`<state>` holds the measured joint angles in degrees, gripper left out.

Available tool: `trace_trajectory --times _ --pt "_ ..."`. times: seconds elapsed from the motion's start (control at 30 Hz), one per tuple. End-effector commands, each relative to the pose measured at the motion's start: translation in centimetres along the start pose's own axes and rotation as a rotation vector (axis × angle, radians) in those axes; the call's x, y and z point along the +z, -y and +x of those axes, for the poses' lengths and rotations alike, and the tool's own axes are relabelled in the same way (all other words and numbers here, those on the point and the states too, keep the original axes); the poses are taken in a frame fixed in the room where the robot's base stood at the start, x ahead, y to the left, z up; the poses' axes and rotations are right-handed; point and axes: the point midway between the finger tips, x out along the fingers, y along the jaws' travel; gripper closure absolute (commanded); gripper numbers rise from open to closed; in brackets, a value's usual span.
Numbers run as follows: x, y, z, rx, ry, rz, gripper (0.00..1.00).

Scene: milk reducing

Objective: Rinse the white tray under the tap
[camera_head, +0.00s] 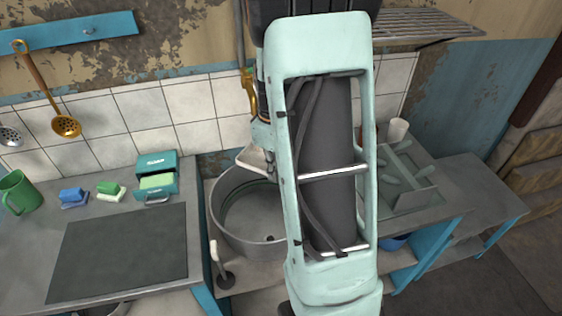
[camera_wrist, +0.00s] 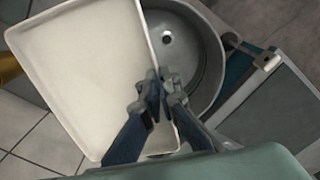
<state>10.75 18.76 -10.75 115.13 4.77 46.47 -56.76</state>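The white tray (camera_wrist: 85,70) fills the left half of the wrist view, its shallow inside facing the camera. My gripper (camera_wrist: 160,82) is shut on the tray's right rim, one finger on each side of it. In the head view only a corner of the tray (camera_head: 256,161) shows over the back of the round metal sink (camera_head: 228,235). The sink, with its drain hole, also shows beside the tray in the wrist view (camera_wrist: 205,55). The brass tap (camera_head: 248,92) is on the wall behind the sink. My arm hides the gripper in the head view. I cannot see running water.
A dark mat (camera_head: 120,252) lies on the left counter. Behind it stand a teal box (camera_head: 156,175), blue and green sponges or brushes (camera_head: 74,198) and a green mug (camera_head: 20,192). A grey rack (camera_head: 412,197) stands right of the sink. A metal shelf (camera_head: 425,24) hangs above.

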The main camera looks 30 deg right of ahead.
Motion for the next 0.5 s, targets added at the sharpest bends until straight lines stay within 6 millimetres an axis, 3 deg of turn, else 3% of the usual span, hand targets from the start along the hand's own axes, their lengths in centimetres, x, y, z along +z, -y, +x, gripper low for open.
trace_trajectory --times 0.5 --pt "0.88 -0.19 -0.03 0.001 -0.001 -0.001 1.00"
